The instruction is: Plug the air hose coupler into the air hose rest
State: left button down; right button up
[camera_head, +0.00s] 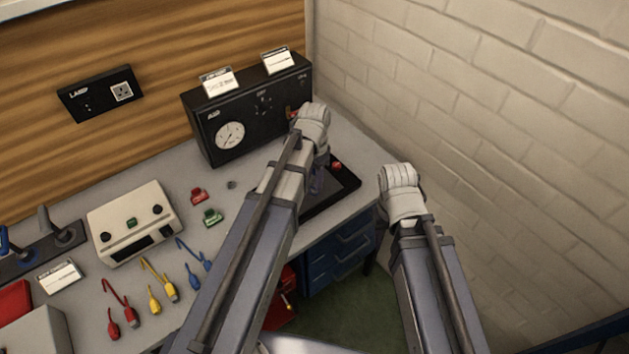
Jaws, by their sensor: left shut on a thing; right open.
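My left gripper (312,113) is at the right end of the black gauge panel (245,119), close to its front face. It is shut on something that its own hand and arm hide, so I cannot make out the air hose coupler. A small red and green fitting (293,113) shows at the panel just left of this gripper. I cannot tell which part is the air hose rest. My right gripper (400,180) is open, right of the bench and in front of the brick wall, apart from everything.
A black tray (345,186) with a small red part (336,165) lies below my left gripper, partly behind my arm. A red block (198,195) and a green block (213,217) lie left of it. A beige box (132,222) and coloured leads (160,279) fill the left bench.

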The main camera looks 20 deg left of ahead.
aim_at(314, 174)
pick_arm(q)
jog(key=shift+r+p, duration=2.1)
jog(key=shift+r, duration=0.2)
pick_arm(e)
notch_tip(314, 174, up, 4)
jog(key=shift+r, duration=0.25)
